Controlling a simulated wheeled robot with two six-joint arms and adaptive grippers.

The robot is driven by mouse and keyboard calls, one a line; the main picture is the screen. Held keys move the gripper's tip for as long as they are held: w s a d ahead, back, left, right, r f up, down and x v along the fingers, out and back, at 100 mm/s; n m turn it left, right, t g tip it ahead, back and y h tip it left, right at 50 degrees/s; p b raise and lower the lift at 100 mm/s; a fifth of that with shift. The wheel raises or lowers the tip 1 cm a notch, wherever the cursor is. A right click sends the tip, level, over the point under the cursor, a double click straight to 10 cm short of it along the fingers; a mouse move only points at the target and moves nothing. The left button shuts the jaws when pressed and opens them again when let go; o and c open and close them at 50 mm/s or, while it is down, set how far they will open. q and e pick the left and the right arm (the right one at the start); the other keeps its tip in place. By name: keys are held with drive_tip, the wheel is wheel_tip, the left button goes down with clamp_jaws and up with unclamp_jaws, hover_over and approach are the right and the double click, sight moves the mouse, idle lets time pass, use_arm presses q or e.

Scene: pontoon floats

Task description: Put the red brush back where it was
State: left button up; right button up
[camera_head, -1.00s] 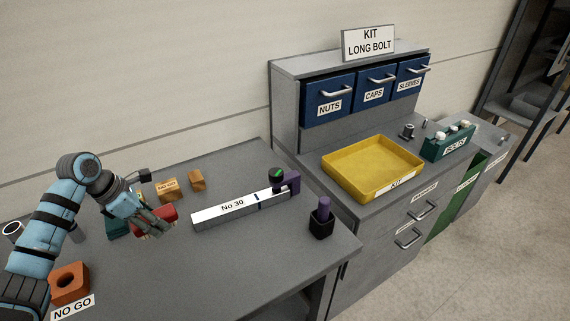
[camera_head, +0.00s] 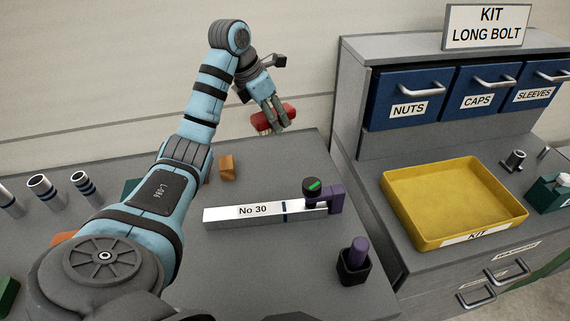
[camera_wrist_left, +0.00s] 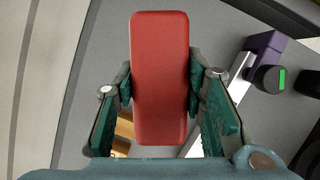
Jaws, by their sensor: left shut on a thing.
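The red brush (camera_head: 272,119) is held in my left gripper (camera_head: 277,112), raised above the far edge of the grey table (camera_head: 290,165). In the left wrist view the brush's red back (camera_wrist_left: 160,75) lies lengthwise between the two green fingers, which are shut on its sides. In the head view pale bristles show a little under the red body. The surface below the brush shows no marked place for it that I can make out. My right gripper is not in view.
A white bar labelled No 30 (camera_head: 250,213) with a purple clamp (camera_head: 336,198) lies mid-table. A black cup (camera_head: 354,268) holds a purple-handled thing. Orange blocks (camera_head: 226,167) and metal tubes (camera_head: 42,187) stand left. A yellow KIT tray (camera_head: 455,200) sits right on the cabinet.

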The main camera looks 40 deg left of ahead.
use_arm(q)
approach(276, 172)
drive_tip(key=shift+w+d+f+b, duration=0.2)
drive_tip(key=shift+w+f+b, duration=0.25)
drive_tip(key=shift+w+f, duration=0.65)
drive_tip(key=x, duration=0.3)
drive_tip(key=shift+s+f, duration=0.1)
drive_tip(key=shift+f, duration=0.3)
drive_tip(key=shift+s+f, duration=0.1)
drive_tip(key=shift+s, duration=0.1)
drive_tip(key=shift+s+a, duration=0.15)
drive_tip(key=shift+s, duration=0.2)
drive_tip(key=o, duration=1.2)
drive_tip(key=shift+c, duration=0.2)
drive_tip(key=shift+o, duration=0.2)
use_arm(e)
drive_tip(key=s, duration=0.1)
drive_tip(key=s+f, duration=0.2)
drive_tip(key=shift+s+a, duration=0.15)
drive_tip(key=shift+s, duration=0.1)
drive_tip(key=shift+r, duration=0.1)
